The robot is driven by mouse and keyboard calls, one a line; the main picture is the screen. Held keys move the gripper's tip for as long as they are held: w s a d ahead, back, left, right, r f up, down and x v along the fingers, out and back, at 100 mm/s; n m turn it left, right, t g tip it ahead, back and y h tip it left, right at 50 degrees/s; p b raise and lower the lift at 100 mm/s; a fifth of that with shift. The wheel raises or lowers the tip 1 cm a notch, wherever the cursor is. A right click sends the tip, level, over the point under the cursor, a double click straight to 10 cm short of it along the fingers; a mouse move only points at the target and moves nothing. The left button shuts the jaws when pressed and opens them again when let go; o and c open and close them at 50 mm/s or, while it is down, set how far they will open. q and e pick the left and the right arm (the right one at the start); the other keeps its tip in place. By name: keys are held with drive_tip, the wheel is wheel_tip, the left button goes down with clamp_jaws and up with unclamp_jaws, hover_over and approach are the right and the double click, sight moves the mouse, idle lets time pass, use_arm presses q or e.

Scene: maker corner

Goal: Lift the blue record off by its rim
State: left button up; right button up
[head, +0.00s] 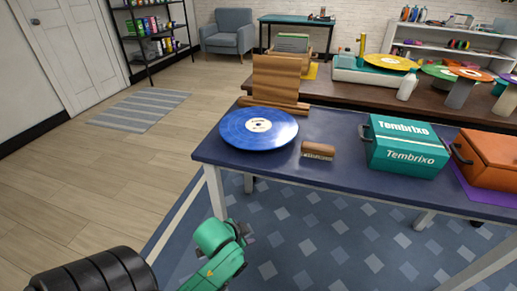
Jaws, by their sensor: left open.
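The blue record (240,136) with a white label lies flat at the left end of the dark blue table (345,185), close to the table's left edge. Whether anything lies beneath it is hidden. My left gripper (246,232), on a green wrist, is low in front of the table, below the tabletop and the record. It is open and apart from the record, with nothing seen in it. My right gripper is out of view.
A wooden brush (318,151) lies right of the record. A teal Tembrixo case (405,148) and an orange case (490,158) stand farther right. A wooden stand (276,80) is behind the record. Open floor (120,165) lies left of the table.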

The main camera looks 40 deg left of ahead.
use_arm(q)
drive_tip(key=w+a+r+m+t, duration=0.4)
drive_tip(key=w+r, duration=0.1)
drive_tip(key=m+t+h, duration=0.3)
drive_tip(key=m+t, duration=0.4)
drive_tip(key=m, duration=0.4)
approach(277, 145)
drive_tip(key=w, duration=0.3)
drive_tip(key=w+d+b, duration=0.1)
drive_tip(key=w, duration=0.2)
drive_tip(key=w+b, duration=0.1)
drive_tip(key=w, duration=0.3)
drive_tip(key=shift+d+f, duration=0.25)
drive_tip(key=shift+s, duration=0.1)
drive_tip(key=shift+c, duration=0.3)
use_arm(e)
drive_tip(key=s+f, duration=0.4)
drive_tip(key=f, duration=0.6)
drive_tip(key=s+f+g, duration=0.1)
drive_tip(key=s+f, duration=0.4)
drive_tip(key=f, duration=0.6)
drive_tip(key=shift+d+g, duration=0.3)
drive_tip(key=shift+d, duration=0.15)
use_arm(q)
clamp_jaws()
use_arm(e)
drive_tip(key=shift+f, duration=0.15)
